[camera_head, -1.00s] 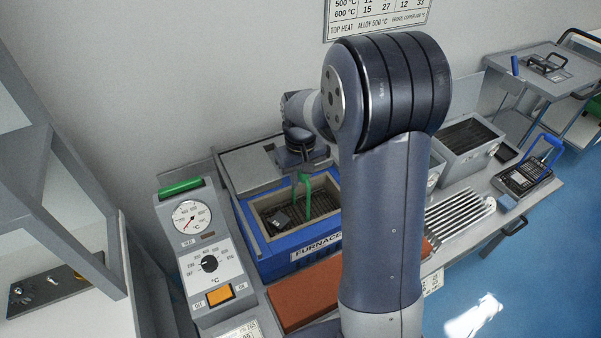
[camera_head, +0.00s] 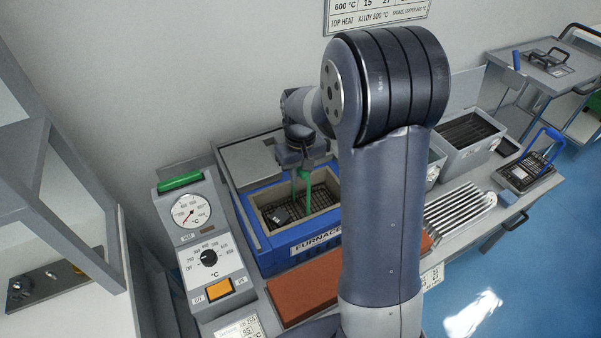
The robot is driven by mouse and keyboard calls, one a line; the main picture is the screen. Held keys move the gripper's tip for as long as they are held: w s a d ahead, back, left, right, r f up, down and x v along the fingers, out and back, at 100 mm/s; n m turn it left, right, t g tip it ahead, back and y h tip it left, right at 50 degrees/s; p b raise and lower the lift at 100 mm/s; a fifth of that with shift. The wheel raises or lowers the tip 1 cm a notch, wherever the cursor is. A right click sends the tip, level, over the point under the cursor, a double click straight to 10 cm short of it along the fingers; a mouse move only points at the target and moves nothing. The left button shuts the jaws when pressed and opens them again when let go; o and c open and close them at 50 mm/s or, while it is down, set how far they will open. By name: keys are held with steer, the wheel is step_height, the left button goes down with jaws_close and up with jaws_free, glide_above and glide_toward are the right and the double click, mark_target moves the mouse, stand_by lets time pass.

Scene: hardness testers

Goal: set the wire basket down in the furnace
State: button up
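The furnace (camera_head: 290,247) is a blue box with a pale lining, open at the top, left of my arm. The wire basket (camera_head: 322,200) is a dark mesh with a green handle (camera_head: 309,188), and a dark block (camera_head: 279,215) lies in it. The basket is inside the furnace opening; whether it touches the floor cannot be told. My gripper (camera_head: 304,168) is over the opening, pointing down at the top of the green handle, and appears shut on it. The fingertips are small and partly hidden.
A control panel with a dial (camera_head: 190,210) and orange switch (camera_head: 219,289) stands left of the furnace. A red-brown slab (camera_head: 302,290) lies in front. A ribbed rack (camera_head: 462,208), a grey tank (camera_head: 467,140) and a blue-handled basket (camera_head: 525,176) are at right.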

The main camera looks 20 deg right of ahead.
steer(key=o, duration=0.4)
step_height(320, 180, up, 11)
steer(key=shift+f, duration=0.1)
stand_by(0.4)
step_height(320, 180, down, 11)
steer(key=shift+r, duration=0.45)
stand_by(0.3)
